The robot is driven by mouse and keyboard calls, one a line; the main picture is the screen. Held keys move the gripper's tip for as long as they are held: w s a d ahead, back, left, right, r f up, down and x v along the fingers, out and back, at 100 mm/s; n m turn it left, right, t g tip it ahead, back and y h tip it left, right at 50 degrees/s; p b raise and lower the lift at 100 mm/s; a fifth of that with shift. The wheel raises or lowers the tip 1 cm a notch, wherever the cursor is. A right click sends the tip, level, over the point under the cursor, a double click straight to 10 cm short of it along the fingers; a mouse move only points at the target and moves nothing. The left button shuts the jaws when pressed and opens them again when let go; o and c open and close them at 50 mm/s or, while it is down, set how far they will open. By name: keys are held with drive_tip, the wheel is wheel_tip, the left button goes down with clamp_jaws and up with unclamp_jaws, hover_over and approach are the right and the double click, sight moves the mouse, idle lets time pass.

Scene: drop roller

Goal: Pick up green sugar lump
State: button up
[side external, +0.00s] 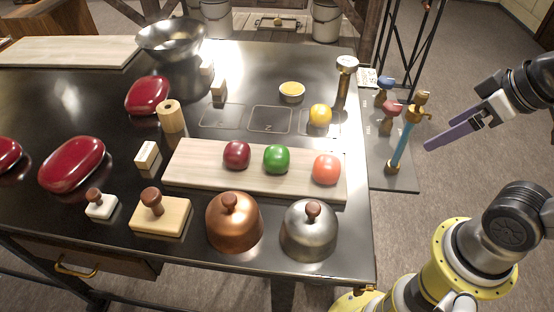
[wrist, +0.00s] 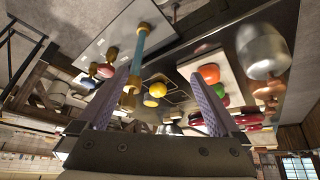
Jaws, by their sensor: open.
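The green lump (side external: 276,158) is round and glossy. It sits on a pale wooden board (side external: 205,180) between a dark red lump (side external: 236,155) on its left and an orange-red lump (side external: 327,169) on its right. It also shows small in the wrist view (wrist: 226,100), beyond the orange-red lump (wrist: 209,73). My gripper (side external: 430,144) has purple fingers and is raised off the right side of the table, well away from the green lump. In the wrist view its fingers (wrist: 158,84) are spread apart with nothing held between them.
A copper dome (side external: 234,221) and a steel dome (side external: 309,230) stand before the board. A yellow lump (side external: 320,114) and a tall metal-topped post (side external: 344,85) stand behind its right end. A side shelf (side external: 400,178) holds a blue-stemmed tap (side external: 407,140) between my gripper and the table.

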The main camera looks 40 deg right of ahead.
drive_tip(key=w+a+r+n+y, duration=0.1)
drive_tip(key=w+a+r+n, duration=0.25)
drive_tip(key=w+r, duration=0.2)
drive_tip(key=n+g+y, duration=0.2)
drive_tip(key=n+g, duration=0.1)
drive_tip(key=n, duration=0.3)
hover_over(281, 151)
drive_tip(key=s+d, duration=0.3)
wheel_tip(281, 151, down, 6)
drive_tip(key=r, duration=0.1)
drive_tip(key=x, duration=0.7)
drive_tip(key=shift+s+f, duration=0.15)
drive_tip(key=shift+w+x, duration=0.15)
drive_tip(key=shift+x, duration=1.35)
drive_tip(key=shift+w+x, duration=0.2)
drive_tip(key=shift+x, duration=1.35)
drive_tip(key=shift+d+y, duration=0.1)
drive_tip(key=shift+y, duration=0.2)
drive_tip(key=c, duration=1.4)
